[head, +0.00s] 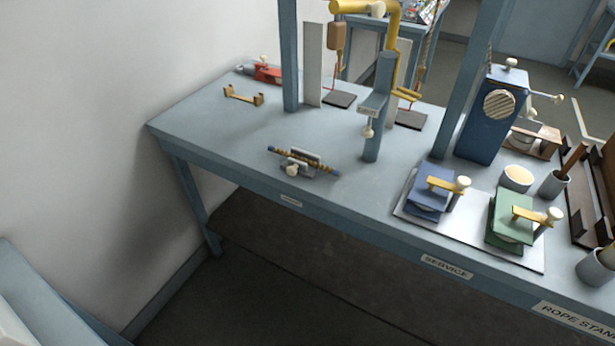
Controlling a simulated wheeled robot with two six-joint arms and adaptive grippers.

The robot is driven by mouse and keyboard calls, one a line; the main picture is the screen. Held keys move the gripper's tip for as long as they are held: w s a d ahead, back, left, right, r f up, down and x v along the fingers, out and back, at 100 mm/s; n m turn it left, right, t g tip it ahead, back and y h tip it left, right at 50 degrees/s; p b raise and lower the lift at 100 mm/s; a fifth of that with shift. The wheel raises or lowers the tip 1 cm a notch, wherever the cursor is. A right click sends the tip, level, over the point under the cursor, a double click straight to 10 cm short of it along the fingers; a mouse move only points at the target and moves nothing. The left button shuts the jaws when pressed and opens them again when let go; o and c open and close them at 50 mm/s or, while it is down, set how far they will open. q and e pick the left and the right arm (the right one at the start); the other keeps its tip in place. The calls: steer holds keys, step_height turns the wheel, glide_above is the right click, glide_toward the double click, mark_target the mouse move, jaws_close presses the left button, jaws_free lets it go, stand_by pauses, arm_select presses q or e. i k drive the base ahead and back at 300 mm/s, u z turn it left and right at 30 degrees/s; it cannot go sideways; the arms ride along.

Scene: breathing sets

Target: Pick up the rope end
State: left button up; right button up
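A short brown rope piece (317,166) with dark blue tips lies across a small grey holder (300,158) with a cream knob, near the front edge of the blue-grey bench (225,125). Its left tip (271,149) and right tip (337,173) stick out on either side of the holder. Neither of my grippers is in view.
A blue clamp block (430,198) and a green one (510,222) sit on a pale plate to the right. Bench left of the rope is mostly clear.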

mark_target(336, 172)
steer(key=u, duration=0.05)
steer(key=k, duration=0.2)
steer(key=z, duration=1)
steer(key=i, duration=0.8)
steer(key=u, duration=1.65)
